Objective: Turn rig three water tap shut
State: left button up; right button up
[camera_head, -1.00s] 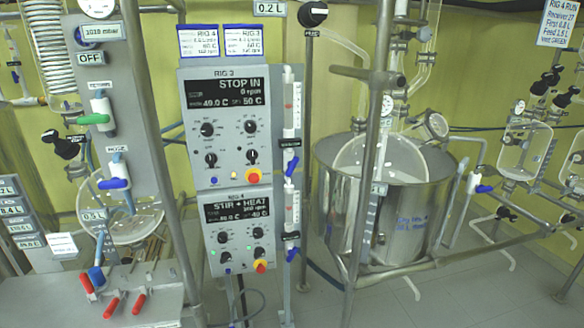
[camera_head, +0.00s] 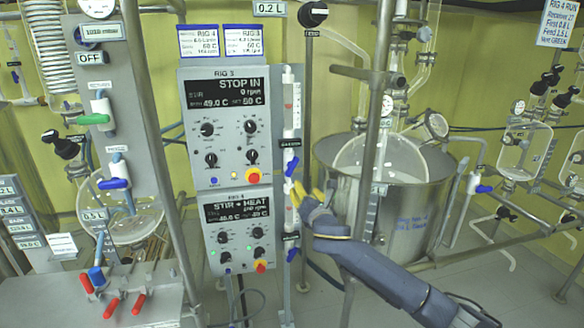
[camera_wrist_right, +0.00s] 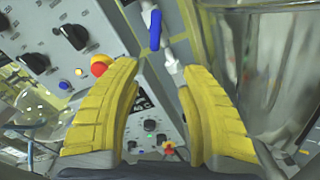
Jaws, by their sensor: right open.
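The rig three water tap (camera_head: 292,166) has a blue handle below the upper flow tube, at the right edge of the RIG 3 panel (camera_head: 226,128). Its handle stands nearly upright, slightly tilted. In the right wrist view the blue handle (camera_wrist_right: 155,30) shows beyond the fingertips, a little left of centre. My right gripper (camera_head: 308,193) is just below and right of the tap, with its yellow fingers spread apart. In the wrist view the right gripper (camera_wrist_right: 163,70) is open, with nothing held between its fingers. My left gripper is not in view.
The RIG 4 panel (camera_head: 238,235) sits below, with a similar blue tap (camera_head: 292,254) at its right. A grey post (camera_head: 372,150) and a steel vessel (camera_head: 410,225) stand to the right. A red stop button (camera_wrist_right: 99,69) is near the left finger in the wrist view.

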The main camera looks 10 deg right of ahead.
aim_at(293, 168)
jog(key=w, duration=0.5)
jog(key=w+r, duration=0.1)
jog(key=w, duration=0.5)
jog(key=w+a, duration=0.1)
jog(key=w, duration=0.5)
jog(key=shift+a+r, duration=0.1)
jog(key=shift+r, duration=0.05)
grip_shut()
dwell(0.3)
